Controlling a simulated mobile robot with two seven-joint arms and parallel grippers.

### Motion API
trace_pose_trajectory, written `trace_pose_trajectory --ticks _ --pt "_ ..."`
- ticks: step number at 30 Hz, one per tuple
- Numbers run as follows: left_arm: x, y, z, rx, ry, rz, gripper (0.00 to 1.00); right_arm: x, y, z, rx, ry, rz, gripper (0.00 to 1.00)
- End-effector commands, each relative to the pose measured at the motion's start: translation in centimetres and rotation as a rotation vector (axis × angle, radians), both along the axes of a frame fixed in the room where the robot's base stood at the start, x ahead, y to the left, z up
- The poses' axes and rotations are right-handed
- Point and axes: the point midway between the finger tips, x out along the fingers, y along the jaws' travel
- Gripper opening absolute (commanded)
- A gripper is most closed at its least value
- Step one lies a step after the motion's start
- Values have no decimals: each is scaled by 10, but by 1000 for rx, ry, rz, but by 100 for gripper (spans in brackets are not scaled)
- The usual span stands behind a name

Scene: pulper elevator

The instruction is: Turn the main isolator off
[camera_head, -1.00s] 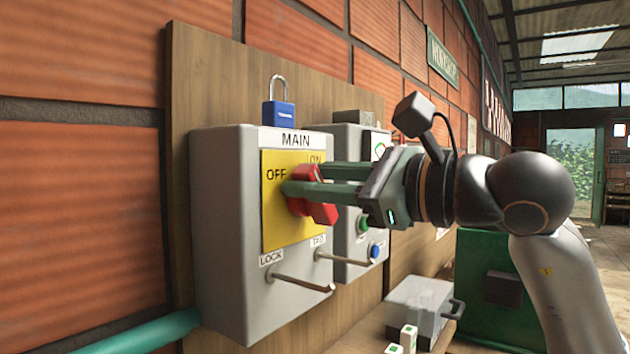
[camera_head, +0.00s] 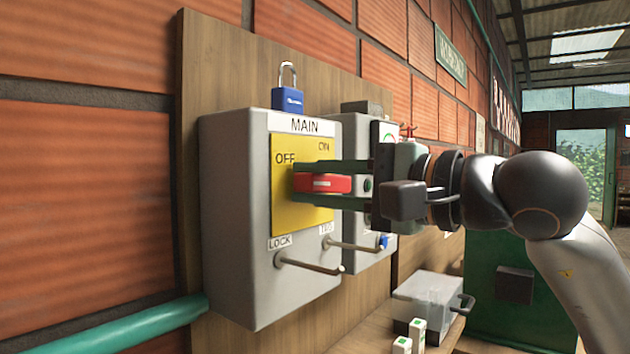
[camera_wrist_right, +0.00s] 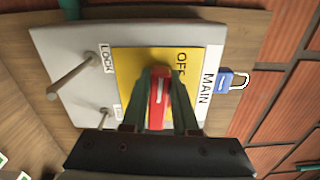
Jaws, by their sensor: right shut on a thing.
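The main isolator is a grey box (camera_head: 235,225) marked MAIN, with a yellow plate (camera_head: 300,222) lettered OFF and ON. Its red handle (camera_head: 330,184) lies roughly level across the plate in the head view. My right gripper (camera_head: 318,182) is shut on the red handle, one green finger above it and one below. In the right wrist view the red handle (camera_wrist_right: 159,98) sits between the two fingers (camera_wrist_right: 158,92). The fingers hide part of the plate and the handle's pivot. My left gripper is not in view.
A blue padlock (camera_head: 288,97) stands above the box. Pegs labelled LOCK (camera_head: 308,263) and TAG (camera_head: 355,246) stick out below the plate. A second grey box (camera_head: 362,262) is beside it. A clear-lidded case (camera_head: 430,290) and small white-and-green blocks (camera_head: 416,332) are on the shelf below.

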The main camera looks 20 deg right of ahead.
Motion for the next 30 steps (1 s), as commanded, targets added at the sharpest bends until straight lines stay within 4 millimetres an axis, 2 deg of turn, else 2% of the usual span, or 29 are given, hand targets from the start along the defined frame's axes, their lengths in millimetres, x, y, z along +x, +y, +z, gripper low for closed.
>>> trace_pose_trajectory --ticks 1,9,23,24,30 --pt "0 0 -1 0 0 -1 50 5 -4 -5 -20 0 -15 0" --pt "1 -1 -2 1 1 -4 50 5 -4 -5 -77 -49 -16 0" --pt "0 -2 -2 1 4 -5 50 5 -5 -3 -88 -62 -20 0" --pt "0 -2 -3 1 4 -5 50 5 -6 -3 -88 -62 -20 29" --pt "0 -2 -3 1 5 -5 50 5 -5 -3 -86 -62 -20 51"
